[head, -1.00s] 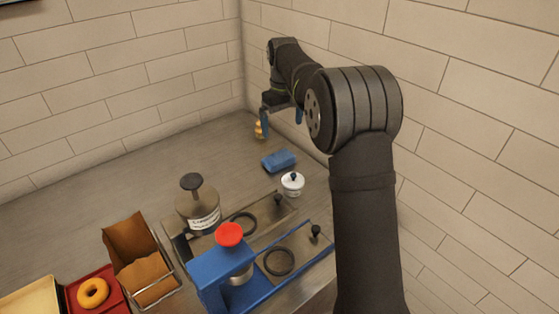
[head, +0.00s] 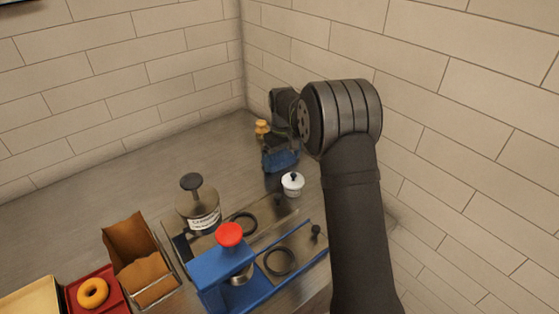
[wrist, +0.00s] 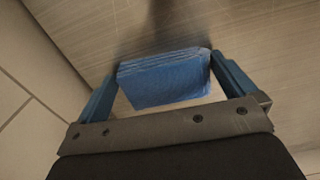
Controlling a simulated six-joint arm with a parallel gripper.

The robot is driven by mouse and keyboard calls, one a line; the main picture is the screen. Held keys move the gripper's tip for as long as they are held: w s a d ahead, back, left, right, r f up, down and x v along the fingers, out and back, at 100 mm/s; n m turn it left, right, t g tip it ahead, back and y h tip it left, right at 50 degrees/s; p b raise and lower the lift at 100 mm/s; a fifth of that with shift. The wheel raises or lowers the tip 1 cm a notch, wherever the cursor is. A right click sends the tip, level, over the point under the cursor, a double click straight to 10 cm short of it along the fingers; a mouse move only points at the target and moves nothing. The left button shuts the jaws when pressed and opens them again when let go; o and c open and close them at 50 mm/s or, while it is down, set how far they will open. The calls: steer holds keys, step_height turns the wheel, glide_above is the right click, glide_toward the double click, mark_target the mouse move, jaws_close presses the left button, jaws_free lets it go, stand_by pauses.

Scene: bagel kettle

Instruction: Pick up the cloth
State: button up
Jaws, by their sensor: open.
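The cloth (wrist: 165,78) is a folded blue stack lying on the counter. In the wrist view it sits between the two blue fingers of my gripper (wrist: 162,82), which is open. The right finger is close to the cloth's right end, and a small gap shows at the left; I cannot tell whether either finger touches it. In the head view my gripper (head: 280,158) is low over the cloth (head: 284,160), and partly hides it.
A small white lidded pot (head: 292,184) stands just in front of the cloth. A yellow-topped item (head: 262,128) is behind it to the left. The tiled wall (head: 440,130) is close on the right. A blue press with a red knob (head: 229,235) stands nearer.

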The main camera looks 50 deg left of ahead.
mark_target(282, 159)
steer(key=c, duration=0.8)
step_height(282, 159, up, 10)
stand_by(0.3)
